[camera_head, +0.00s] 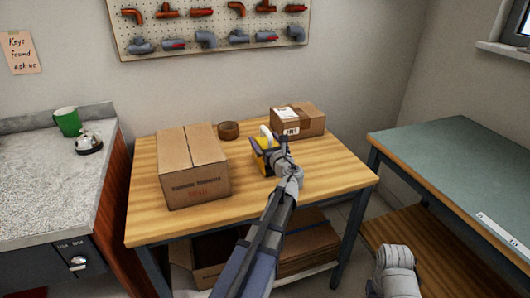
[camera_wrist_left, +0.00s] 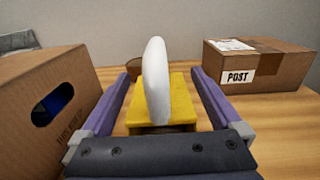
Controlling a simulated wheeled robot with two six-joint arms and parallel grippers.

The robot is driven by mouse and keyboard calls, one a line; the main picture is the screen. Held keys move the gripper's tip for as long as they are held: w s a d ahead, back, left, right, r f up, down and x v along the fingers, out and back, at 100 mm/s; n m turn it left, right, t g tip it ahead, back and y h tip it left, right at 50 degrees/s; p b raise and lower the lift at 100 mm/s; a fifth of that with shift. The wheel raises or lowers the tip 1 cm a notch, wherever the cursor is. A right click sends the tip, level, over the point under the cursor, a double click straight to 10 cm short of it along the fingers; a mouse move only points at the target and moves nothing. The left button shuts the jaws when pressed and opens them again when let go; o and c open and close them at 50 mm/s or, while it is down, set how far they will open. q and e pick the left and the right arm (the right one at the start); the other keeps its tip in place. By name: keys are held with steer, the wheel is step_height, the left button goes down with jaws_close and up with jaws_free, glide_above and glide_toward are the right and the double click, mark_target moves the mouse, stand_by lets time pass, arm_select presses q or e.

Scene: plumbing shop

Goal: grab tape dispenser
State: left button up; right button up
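The tape dispenser is a yellow body with a white rounded part standing up on it (camera_head: 262,139). It sits on the wooden table between two cardboard boxes and is partly hidden by my left gripper (camera_head: 276,154) in the head view. In the left wrist view the dispenser (camera_wrist_left: 172,103) lies straight ahead. The purple fingers of my left gripper (camera_wrist_left: 160,88) are spread wide, one on each side of it. I cannot tell whether either finger touches it.
A large cardboard box (camera_head: 193,170) stands left of the dispenser, close to the left finger in the wrist view. A smaller box marked POST (camera_head: 298,120) is behind right. A brown tape roll (camera_head: 228,130) lies behind. The wooden table's (camera_head: 335,170) right side is clear.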

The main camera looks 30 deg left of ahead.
arm_select(q)
jaws_close()
stand_by(0.6)
